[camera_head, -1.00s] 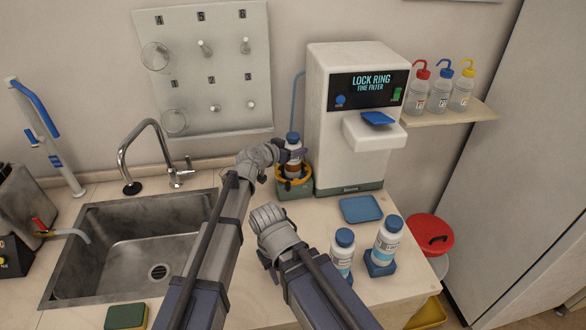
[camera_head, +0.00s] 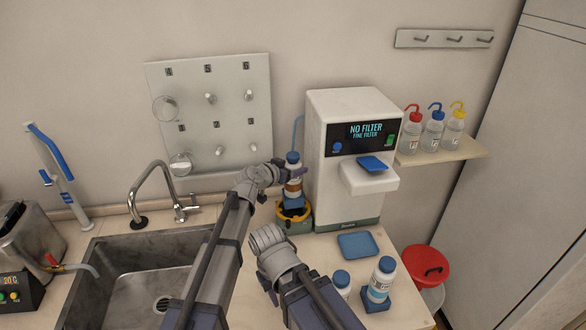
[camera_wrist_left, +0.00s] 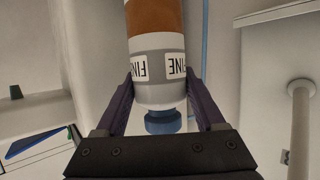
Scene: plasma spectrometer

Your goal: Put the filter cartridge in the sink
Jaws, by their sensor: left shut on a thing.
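The filter cartridge (camera_head: 293,182) is white with a brown band and a blue cap. My left gripper (camera_head: 284,170) is shut on it and holds it roughly upright just above the yellow-ringed filter housing (camera_head: 291,211). In the left wrist view the cartridge (camera_wrist_left: 160,65) sits between both fingers, with "FINE" labels and a blue end. The grey sink (camera_head: 150,251) is at lower left, its front cut off by the picture edge and its right side partly hidden by my left arm. My right arm shows in the head view, but I cannot make out its gripper.
The white filter machine (camera_head: 346,105) stands right beside the cartridge and reads "NO FILTER". The tap (camera_head: 152,185) arches over the back of the sink. A blue tray (camera_head: 358,245) and white bottles (camera_head: 382,277) are on the counter at right. A pegboard (camera_head: 215,115) hangs behind.

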